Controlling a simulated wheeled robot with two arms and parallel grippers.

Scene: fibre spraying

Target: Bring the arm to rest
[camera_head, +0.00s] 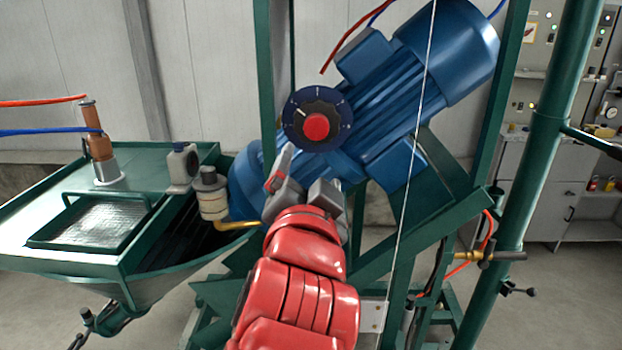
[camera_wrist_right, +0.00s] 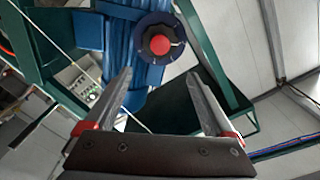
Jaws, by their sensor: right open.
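My right arm is red and comes up from the bottom middle of the head view. Its grey gripper (camera_head: 302,172) is open and empty, just below a round black dial with a red centre knob (camera_head: 317,127) on the blue motor. In the right wrist view the two fingers of the gripper (camera_wrist_right: 163,88) stand wide apart with nothing between them. The dial (camera_wrist_right: 157,44) shows beyond the fingertips there, apart from them. My left gripper is in neither view.
The blue motor (camera_head: 395,88) sits tilted in a green frame (camera_head: 495,95). A green hopper with a grated tray (camera_head: 98,226) stands at the left. A thin pale line runs down in front of the motor. Grey cabinets (camera_head: 550,180) stand at the back right.

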